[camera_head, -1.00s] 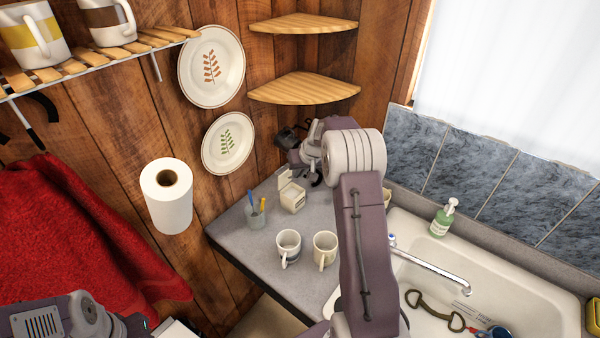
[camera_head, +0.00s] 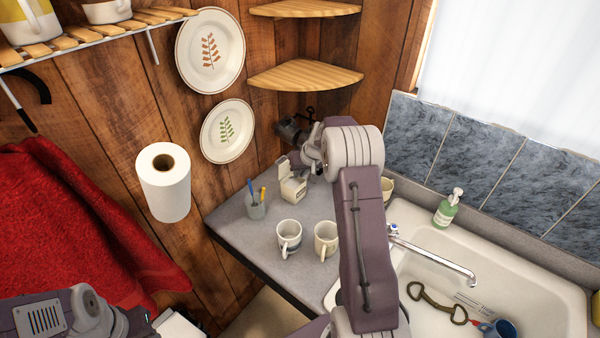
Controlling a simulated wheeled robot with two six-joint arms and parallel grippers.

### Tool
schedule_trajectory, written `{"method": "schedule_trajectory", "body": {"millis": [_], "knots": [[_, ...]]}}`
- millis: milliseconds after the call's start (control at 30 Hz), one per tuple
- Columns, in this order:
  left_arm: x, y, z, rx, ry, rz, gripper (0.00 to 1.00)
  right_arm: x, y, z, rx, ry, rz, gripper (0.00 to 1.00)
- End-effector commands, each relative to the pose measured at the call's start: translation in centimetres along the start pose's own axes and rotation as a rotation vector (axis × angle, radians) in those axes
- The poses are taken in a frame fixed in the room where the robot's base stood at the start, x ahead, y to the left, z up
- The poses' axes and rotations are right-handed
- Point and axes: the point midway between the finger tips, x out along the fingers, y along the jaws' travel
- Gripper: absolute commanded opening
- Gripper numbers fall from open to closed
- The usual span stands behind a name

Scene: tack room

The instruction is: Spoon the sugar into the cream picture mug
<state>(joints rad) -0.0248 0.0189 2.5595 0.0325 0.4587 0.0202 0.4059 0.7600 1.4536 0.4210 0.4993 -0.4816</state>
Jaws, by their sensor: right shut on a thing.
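A small white box with its lid standing open (camera_head: 293,189) sits on the grey counter near the corner; its contents do not show. My right gripper (camera_head: 290,162) is at the box's open lid, behind and above the box. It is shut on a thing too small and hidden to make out. A cream mug with a faint picture (camera_head: 326,239) stands upright on the counter in front of the box, close to my right arm. A whiter mug with a grey marking (camera_head: 289,237) stands just left of it. My left arm shows at the lower left, but its gripper does not.
A cup with blue and yellow sticks (camera_head: 256,208) stands left of the box. A sink (camera_head: 540,290) with a tap (camera_head: 440,259) and a green soap bottle (camera_head: 446,210) lies right. A paper roll (camera_head: 164,182) and plates hang left. The front left counter is clear.

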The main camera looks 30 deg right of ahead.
Motion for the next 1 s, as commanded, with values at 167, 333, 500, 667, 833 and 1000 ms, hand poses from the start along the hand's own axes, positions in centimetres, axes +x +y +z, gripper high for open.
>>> {"method": "schedule_trajectory", "body": {"millis": [167, 333, 500, 667, 833, 1000], "knots": [[-3.3, 0.1, -0.3, 0.000, -0.001, 0.000, 0.36, -3.1, -0.4, -1.6, 0.000, 0.000, 0.000, 0.00], [-5.7, 0.1, -0.6, 0.000, -0.001, 0.000, 0.36, -5.2, -0.8, -2.8, 0.000, 0.000, 0.000, 0.00], [-2.3, 0.0, -0.2, 0.000, -0.002, 0.000, 0.36, -5.2, -0.2, -0.3, 0.001, 0.002, 0.001, 0.00], [-0.4, 0.0, 0.0, 0.000, -0.001, 0.000, 0.36, -6.4, 0.2, 1.8, 0.002, 0.001, 0.001, 0.00], [1.4, 0.0, 0.2, 0.000, -0.001, 0.000, 0.36, -7.7, 0.5, 3.9, 0.002, 0.003, 0.001, 0.00], [3.1, -0.1, 0.3, 0.000, -0.001, 0.000, 0.36, -9.0, 0.8, 6.1, 0.001, 0.002, 0.001, 0.00]]}}
